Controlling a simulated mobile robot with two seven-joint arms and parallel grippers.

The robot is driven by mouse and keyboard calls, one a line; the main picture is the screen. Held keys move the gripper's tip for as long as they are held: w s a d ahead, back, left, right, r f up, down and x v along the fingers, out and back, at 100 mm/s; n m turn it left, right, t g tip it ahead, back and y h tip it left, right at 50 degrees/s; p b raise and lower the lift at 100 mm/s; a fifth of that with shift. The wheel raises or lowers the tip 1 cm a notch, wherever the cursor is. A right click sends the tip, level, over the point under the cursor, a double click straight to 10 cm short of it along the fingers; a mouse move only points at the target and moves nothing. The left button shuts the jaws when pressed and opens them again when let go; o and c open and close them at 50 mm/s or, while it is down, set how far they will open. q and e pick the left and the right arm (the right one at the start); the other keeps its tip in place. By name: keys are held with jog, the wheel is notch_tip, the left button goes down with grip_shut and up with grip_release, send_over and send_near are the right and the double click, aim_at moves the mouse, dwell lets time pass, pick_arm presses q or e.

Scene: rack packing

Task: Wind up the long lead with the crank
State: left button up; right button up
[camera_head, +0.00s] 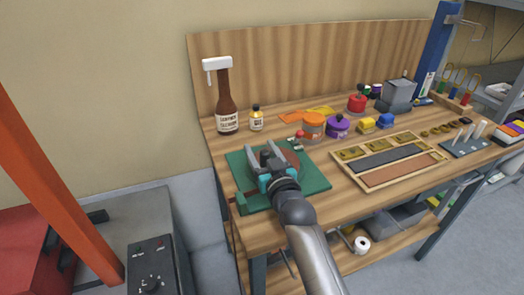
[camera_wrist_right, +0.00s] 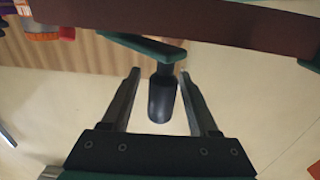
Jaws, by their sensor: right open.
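A brown round reel (camera_head: 290,163) sits on a green base (camera_head: 315,178) at the left of the bench, partly hidden by my right gripper (camera_head: 263,156). In the right wrist view the reel shows as a dark brown band (camera_wrist_right: 220,24) across the top. A green crank arm (camera_wrist_right: 145,47) carries a black crank handle (camera_wrist_right: 162,100). The handle stands between the two fingers of my open right gripper (camera_wrist_right: 159,74), with gaps on both sides. I cannot make out the long lead clearly. My left gripper is not in view.
A brown bottle (camera_head: 227,108) and a small bottle (camera_head: 256,120) stand behind the base. An orange-lidded jar (camera_head: 313,124) and a purple container (camera_head: 338,126) stand right of them. A wooden tray (camera_head: 345,177) lies to the right. The bench's front left edge is clear.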

jog(key=shift+s, duration=0.1)
jog(key=p+v, duration=0.2)
jog(key=v, duration=1.3)
jog(key=shift+a, duration=0.1)
